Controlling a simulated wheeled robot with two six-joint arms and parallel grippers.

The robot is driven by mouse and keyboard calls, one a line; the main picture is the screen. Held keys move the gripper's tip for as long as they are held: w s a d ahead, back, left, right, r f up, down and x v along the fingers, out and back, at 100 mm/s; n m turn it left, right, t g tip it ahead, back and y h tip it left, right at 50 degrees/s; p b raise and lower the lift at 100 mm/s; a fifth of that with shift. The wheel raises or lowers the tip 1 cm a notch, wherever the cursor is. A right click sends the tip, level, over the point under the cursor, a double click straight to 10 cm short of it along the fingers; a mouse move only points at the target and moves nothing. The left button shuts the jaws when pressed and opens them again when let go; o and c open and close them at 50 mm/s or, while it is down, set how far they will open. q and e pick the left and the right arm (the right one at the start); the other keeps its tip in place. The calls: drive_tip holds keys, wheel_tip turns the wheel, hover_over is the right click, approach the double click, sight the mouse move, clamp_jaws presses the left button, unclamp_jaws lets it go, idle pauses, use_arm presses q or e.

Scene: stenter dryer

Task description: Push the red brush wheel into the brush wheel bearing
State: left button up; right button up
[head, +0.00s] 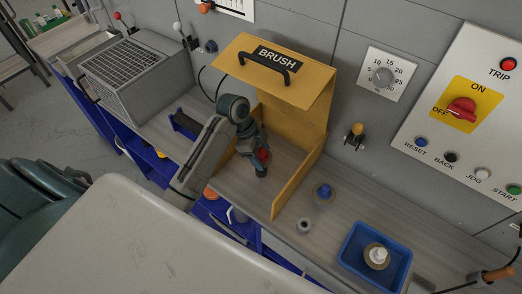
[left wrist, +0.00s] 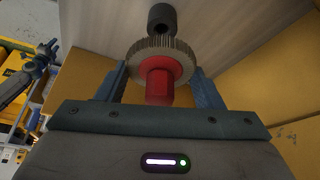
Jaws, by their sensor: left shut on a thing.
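The red brush wheel has a red hub (left wrist: 160,82) and a tan bristle ring around it. In the left wrist view it sits between the two fingers of my left gripper (left wrist: 162,88), which is shut on it. In the head view the red hub (head: 263,156) shows at my left gripper (head: 259,152), inside the yellow brush housing. The dark, round brush wheel bearing (left wrist: 162,17) is just beyond the wheel; in the head view it stands below the gripper (head: 261,172). I cannot tell whether wheel and bearing touch. My right gripper is out of view.
The yellow housing (head: 296,130) has a raised BRUSH lid (head: 262,68) and walls close to my left arm. A blue-hubbed wheel (head: 323,191), a small grey cylinder (head: 304,225) and a blue tray (head: 350,262) holding a white-hubbed wheel (head: 377,255) are to the right.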

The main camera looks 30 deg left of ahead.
use_arm(q)
drive_tip(key=shift+f, duration=0.3)
drive_tip(key=shift+p, duration=0.3)
idle(0.4)
idle(0.5)
drive_tip(key=shift+p, duration=0.65)
idle(0.5)
drive_tip(key=shift+f+b, duration=0.3)
drive_tip(key=shift+f, duration=0.3)
drive_tip(key=shift+f+b, duration=0.6)
drive_tip(key=shift+f, duration=0.75)
drive_tip(key=o, duration=1.1)
drive_tip(key=shift+c, duration=0.2)
